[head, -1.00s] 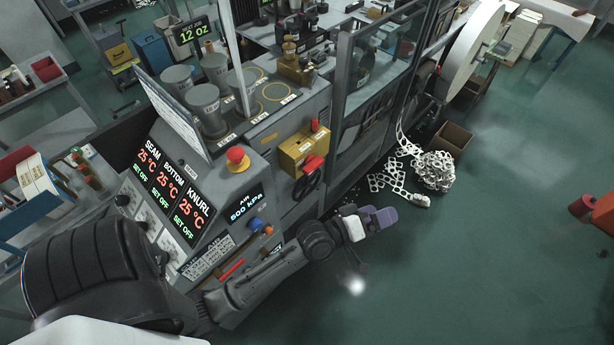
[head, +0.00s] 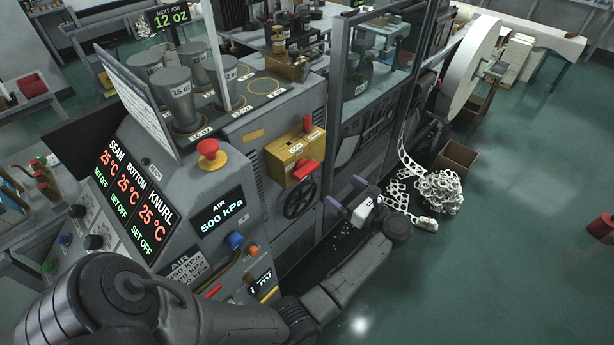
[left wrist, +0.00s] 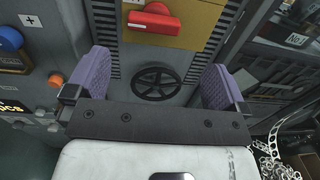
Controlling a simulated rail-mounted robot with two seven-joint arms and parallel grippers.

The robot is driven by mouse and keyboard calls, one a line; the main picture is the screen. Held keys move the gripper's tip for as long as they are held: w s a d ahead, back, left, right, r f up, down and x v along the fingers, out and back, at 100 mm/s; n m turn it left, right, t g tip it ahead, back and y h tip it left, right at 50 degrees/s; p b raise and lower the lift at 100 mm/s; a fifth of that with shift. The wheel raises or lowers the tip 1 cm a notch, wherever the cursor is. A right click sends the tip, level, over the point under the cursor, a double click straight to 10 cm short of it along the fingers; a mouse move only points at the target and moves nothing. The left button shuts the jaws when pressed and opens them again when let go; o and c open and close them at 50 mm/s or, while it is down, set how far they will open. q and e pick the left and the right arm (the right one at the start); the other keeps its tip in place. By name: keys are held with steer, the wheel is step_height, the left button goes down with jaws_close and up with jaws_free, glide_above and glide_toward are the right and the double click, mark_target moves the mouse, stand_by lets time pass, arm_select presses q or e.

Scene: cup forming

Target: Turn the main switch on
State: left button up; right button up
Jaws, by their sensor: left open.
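The main switch appears to be the red handle (head: 306,169) on a yellow box (head: 288,150) on the machine's side. In the left wrist view the red handle (left wrist: 155,20) lies crosswise at the top, on the yellow plate (left wrist: 205,22). My left gripper (head: 346,195) has purple fingers spread apart with nothing between them. It is to the right of and below the red handle, apart from it. In the left wrist view my left gripper (left wrist: 158,72) opens toward the machine face, with the handle beyond the fingertips. My right gripper is not in view.
A black handwheel (head: 300,199) sits just below the yellow box. A red mushroom button (head: 210,153) and blue knob (head: 235,241) are on the panel to the left. A glass guard (head: 375,70) stands to the right. Scrap strip (head: 437,190) lies on the floor; open floor is right.

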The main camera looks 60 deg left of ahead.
mark_target(310, 172)
arm_select(q)
steer(key=shift+n, duration=0.3)
steer(key=p+x, duration=0.1)
steer(key=x, duration=0.8)
steer(key=f+p+x, duration=0.1)
steer(key=x, duration=0.3)
steer(key=shift+s+a+p, duration=0.25)
steer(key=shift+s+p, duration=0.05)
steer(key=shift+s, duration=0.15)
steer(key=c, duration=0.6)
